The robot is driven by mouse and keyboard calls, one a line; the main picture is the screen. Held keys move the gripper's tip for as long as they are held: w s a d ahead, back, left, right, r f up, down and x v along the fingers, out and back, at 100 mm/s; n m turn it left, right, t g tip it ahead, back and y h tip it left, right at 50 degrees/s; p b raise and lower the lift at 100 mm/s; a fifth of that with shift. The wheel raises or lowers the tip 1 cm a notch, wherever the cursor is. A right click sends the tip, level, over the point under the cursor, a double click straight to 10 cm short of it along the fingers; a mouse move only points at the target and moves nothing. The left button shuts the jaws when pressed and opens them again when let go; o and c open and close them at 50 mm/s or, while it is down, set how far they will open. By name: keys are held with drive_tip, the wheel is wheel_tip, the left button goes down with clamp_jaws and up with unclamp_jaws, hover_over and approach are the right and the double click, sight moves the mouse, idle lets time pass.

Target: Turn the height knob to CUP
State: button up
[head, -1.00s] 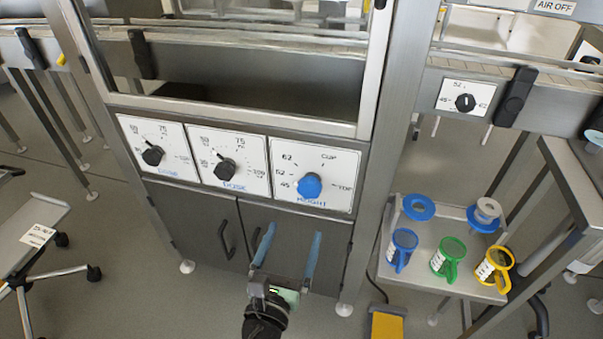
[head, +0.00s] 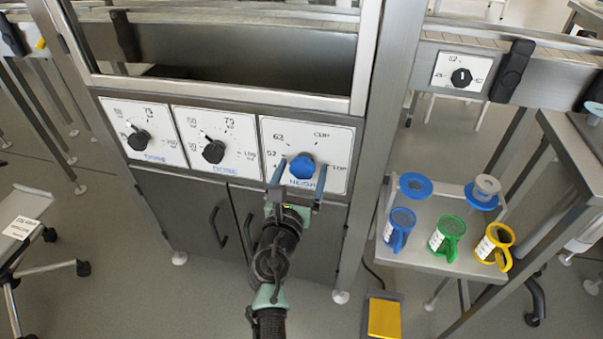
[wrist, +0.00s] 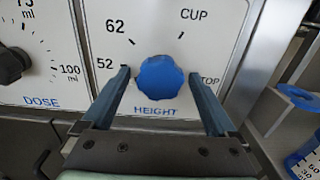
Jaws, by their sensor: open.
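The blue height knob (head: 302,166) sits on a white panel (head: 338,135) marked 52, 62, CUP and TOP, with HEIGHT printed below it. In the wrist view the knob (wrist: 160,79) lies between the two blue-grey fingers of my open gripper (wrist: 165,98). There is a gap on each side, and I see no contact. In the head view my gripper (head: 296,180) reaches up to the knob from below. The CUP mark is above and to the right of the knob. The knob's pointer is not clear, and the 45 mark is hidden in the wrist view.
Two black dose knobs (head: 139,139) (head: 214,151) are on panels to the left. A small panel with a black knob (head: 461,77) is at right. A side table (head: 425,262) holds blue, green and yellow cups. A yellow pedal (head: 384,317) is on the floor.

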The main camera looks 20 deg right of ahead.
drive_tip(key=c, duration=1.4)
drive_tip(key=shift+o, duration=0.2)
